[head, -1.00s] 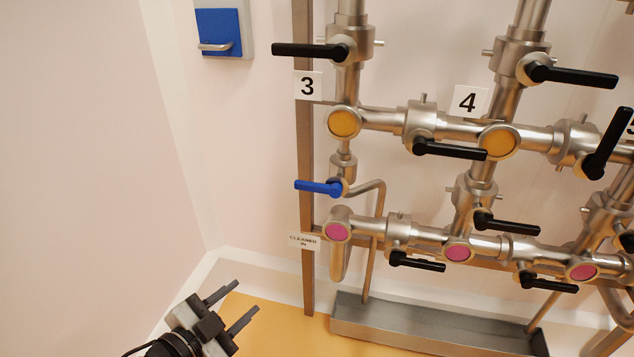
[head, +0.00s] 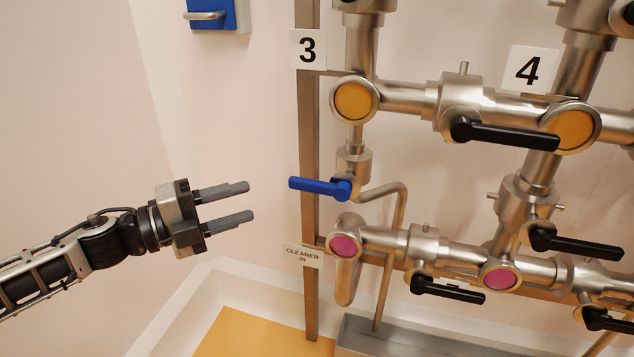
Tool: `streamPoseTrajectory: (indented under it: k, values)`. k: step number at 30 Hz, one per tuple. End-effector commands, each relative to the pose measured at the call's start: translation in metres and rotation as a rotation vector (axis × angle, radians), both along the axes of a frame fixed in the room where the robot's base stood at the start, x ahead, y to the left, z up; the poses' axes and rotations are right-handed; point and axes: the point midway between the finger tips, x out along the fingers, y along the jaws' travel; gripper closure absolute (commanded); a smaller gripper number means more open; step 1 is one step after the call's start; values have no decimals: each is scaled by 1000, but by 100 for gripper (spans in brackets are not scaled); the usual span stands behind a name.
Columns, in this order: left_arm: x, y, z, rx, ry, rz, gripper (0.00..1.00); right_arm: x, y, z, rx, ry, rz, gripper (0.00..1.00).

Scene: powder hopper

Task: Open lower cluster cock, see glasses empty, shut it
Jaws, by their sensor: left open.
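The pipe cluster stands on the right. A blue-handled cock (head: 322,187) sits on the small drain pipe below the upper left sight glass, its handle lying level and pointing left. The upper sight glasses are amber: one by sign 3 (head: 354,100) and one by sign 4 (head: 574,128). The lower sight glasses are magenta: a left one (head: 344,246) and a right one (head: 499,278). My left gripper (head: 250,202) is open and empty, to the left of the blue handle and apart from it. My right gripper is not in view.
Black-handled valves sit along the pipes, such as an upper one (head: 505,134) and a lower one (head: 447,290). A bent drain tube (head: 388,260) runs down to a grey trough (head: 375,340). A brown upright post (head: 308,215) stands behind the blue handle. A "CLEANER IN" sign (head: 302,255) hangs below.

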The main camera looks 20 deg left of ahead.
Motion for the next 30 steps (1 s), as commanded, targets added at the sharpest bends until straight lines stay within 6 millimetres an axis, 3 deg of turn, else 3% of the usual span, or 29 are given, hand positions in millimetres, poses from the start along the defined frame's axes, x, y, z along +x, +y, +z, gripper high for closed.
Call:
streamPoseTrajectory:
  k: [21, 30]
  values:
    - [82, -88, 4, -4, -2, 0, 58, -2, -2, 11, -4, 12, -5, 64]
    - [98, -106, 1, -3, 2, 1, 58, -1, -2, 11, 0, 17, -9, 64]
